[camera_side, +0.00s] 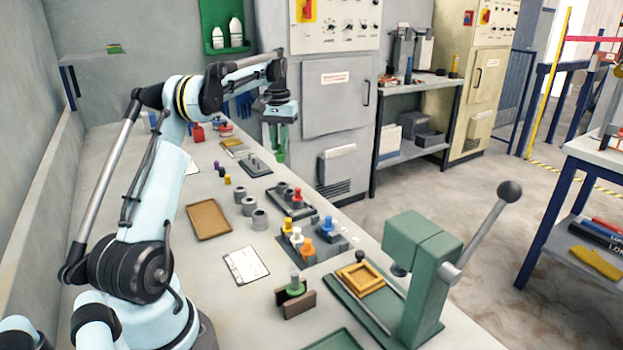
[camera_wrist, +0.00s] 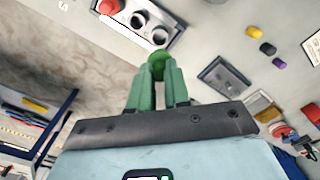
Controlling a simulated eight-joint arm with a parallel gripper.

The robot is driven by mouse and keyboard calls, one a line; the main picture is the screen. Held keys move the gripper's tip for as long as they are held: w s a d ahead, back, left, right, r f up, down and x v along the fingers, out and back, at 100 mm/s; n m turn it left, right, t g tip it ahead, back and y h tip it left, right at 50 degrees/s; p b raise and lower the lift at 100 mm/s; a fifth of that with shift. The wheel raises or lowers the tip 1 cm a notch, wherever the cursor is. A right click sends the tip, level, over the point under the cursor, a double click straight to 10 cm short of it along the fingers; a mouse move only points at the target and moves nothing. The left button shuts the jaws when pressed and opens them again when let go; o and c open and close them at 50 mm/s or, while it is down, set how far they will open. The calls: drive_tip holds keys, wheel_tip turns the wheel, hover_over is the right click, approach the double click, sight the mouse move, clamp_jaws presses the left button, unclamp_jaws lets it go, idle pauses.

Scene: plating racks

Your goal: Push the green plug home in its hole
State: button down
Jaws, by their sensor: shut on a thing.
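My gripper (camera_side: 280,147) is raised at the far end of the bench in the side view, fingers pointing down. It is shut on the green plug (camera_side: 281,157). In the wrist view the plug (camera_wrist: 158,61) shows between the tips of the green fingers (camera_wrist: 158,78), clear of any hole. A dark tray (camera_side: 310,212) nearer the camera holds a red plug (camera_side: 297,195) and grey round sockets. I cannot tell which hole is the green plug's.
A green lever press (camera_side: 418,258) stands at the near right end of the bench. A brown tray (camera_side: 208,219), loose grey rings (camera_side: 259,220) and a paper sheet (camera_side: 245,265) lie along the bench. A brown block with a green ring (camera_side: 296,290) stands near the front.

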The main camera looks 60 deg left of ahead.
sight(280, 154)
drive_tip(key=shift+f, duration=2.9)
drive_tip(key=shift+f, duration=1.55)
drive_tip(key=shift+r, duration=0.15)
drive_tip(key=shift+r, duration=1.1)
drive_tip(key=shift+f, duration=1.2)
drive_tip(key=c, duration=1)
unclamp_jaws()
